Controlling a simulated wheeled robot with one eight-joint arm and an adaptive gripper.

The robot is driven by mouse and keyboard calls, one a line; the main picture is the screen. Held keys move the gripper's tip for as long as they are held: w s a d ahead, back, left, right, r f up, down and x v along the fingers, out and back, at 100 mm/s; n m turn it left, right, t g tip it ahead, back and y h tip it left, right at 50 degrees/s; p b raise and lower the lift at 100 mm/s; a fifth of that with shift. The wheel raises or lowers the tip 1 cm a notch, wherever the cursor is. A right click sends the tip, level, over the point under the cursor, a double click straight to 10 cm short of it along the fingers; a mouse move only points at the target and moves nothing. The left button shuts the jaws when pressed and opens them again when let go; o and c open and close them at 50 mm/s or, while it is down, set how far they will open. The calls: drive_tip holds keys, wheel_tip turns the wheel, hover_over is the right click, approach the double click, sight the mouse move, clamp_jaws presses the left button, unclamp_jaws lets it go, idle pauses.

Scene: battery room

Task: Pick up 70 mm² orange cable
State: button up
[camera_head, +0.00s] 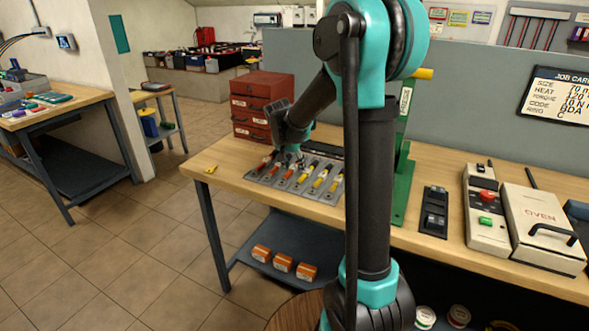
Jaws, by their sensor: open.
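A grey tray (256,178) near the front left of the workbench holds several short cables side by side, with red, orange and yellow parts. Which one is the 70 mm² orange cable is too small to tell; an orange-looking one (287,174) lies left of the tray's middle. My gripper (291,160) is open, pointing down over the back of the tray. It partly hides the cable ends behind it. Whether the fingers touch a cable cannot be told.
Red drawers (262,100) stand behind the tray. A green press (403,170), a black device (434,212), a control box (485,205) and an oven (541,228) stand to the right. A job card (560,98) hangs on the partition. The bench's left front corner is mostly clear.

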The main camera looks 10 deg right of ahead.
clamp_jaws()
drive_tip(key=shift+r, duration=0.2)
idle(0.3)
